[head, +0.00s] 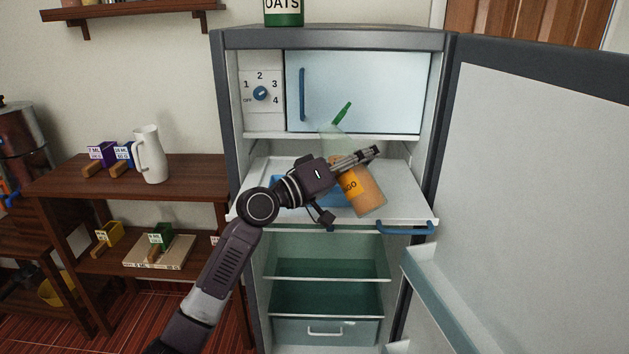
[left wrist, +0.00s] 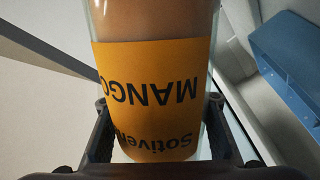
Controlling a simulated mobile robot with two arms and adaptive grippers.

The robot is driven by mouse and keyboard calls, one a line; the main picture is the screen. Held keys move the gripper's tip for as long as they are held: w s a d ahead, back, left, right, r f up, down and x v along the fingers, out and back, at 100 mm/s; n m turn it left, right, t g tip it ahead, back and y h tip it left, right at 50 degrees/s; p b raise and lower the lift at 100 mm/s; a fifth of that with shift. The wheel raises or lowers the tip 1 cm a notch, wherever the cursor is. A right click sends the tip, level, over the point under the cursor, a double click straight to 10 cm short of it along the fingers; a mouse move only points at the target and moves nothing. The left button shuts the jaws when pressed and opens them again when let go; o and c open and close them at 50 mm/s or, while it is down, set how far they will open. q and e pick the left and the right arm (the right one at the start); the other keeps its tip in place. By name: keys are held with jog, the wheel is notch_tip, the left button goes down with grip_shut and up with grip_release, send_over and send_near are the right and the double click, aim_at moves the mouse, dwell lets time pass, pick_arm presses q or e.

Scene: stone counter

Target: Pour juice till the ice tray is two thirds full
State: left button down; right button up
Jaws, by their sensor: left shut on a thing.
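My left gripper (head: 362,158) is shut on a clear bottle of orange-brown juice with an orange MANGO label (head: 352,186). The bottle is tilted, its base toward the lower right and its clear upper part toward the upper left. A small green piece (head: 342,113) shows at its top. In the left wrist view the bottle label (left wrist: 150,95) fills the middle between the fingers. A blue tray (head: 283,183), apparently the ice tray, sits on the white pull-out shelf behind my gripper and bottle, mostly hidden. It also shows in the left wrist view (left wrist: 290,60). Its fill level cannot be seen. My right gripper is not in view.
The fridge door (head: 540,190) stands wide open on the right. The freezer flap (head: 370,92) above is shut, beside a dial (head: 261,93). The white shelf (head: 400,205) has a blue handle (head: 405,228). A wooden rack at left holds a white pitcher (head: 150,155).

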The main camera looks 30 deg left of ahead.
pick_arm(q)
jog(key=shift+s+d+n+p, duration=0.1)
jog(key=shift+d+n+p, duration=0.05)
jog(key=shift+n+p, duration=0.2)
jog(key=shift+f+n+p, duration=0.1)
jog(key=shift+n+p, duration=0.15)
jog(key=shift+p, duration=0.1)
jog(key=shift+f+n+t+y+p, duration=0.2)
jog(key=shift+n+t+y+p, duration=0.1)
jog(key=shift+n+p, duration=0.15)
